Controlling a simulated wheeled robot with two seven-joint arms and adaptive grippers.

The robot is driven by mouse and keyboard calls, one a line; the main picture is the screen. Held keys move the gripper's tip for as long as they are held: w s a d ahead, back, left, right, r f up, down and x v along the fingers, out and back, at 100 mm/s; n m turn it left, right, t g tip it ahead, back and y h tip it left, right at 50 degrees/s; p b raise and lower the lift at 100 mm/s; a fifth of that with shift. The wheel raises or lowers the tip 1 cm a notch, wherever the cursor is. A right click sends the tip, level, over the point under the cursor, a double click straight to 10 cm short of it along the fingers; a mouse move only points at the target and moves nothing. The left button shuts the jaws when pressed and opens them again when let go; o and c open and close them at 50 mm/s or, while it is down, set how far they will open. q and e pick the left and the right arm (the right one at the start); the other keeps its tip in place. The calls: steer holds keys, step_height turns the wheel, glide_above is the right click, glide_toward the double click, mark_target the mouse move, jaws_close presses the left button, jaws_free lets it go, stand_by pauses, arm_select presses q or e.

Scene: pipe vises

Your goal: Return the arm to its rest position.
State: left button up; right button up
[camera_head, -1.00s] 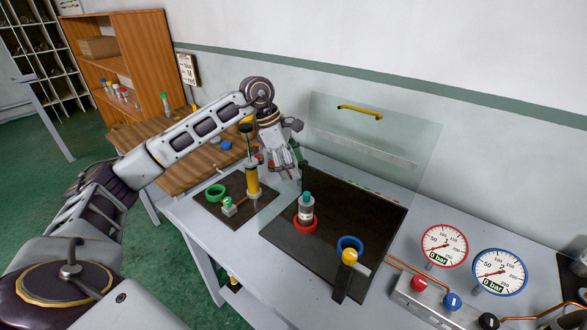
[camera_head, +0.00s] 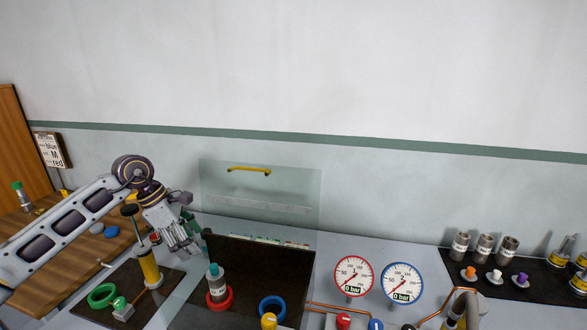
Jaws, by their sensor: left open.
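My left gripper (camera_head: 182,240) hangs at the end of my left arm, which comes in from the left. It is open and empty, fingers pointing down, above the bench between the yellow hand pump (camera_head: 149,265) and the clear upright panel (camera_head: 262,200). A grey cylinder with a teal cap (camera_head: 215,282) stands upright in the red ring (camera_head: 219,302) on the dark board (camera_head: 270,262), apart from the gripper. An empty blue ring (camera_head: 272,306) is to its right. My right gripper is not in view.
Two gauges, red-rimmed (camera_head: 354,277) and blue-rimmed (camera_head: 403,284), stand right of the board. A dark mat (camera_head: 540,285) at the right holds several grey cylinders and coloured caps. A green ring (camera_head: 102,295) lies on the left mat. A sign (camera_head: 50,150) hangs on the wall.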

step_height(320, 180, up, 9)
steer(key=p, duration=0.8)
steer(key=shift+p, duration=0.35)
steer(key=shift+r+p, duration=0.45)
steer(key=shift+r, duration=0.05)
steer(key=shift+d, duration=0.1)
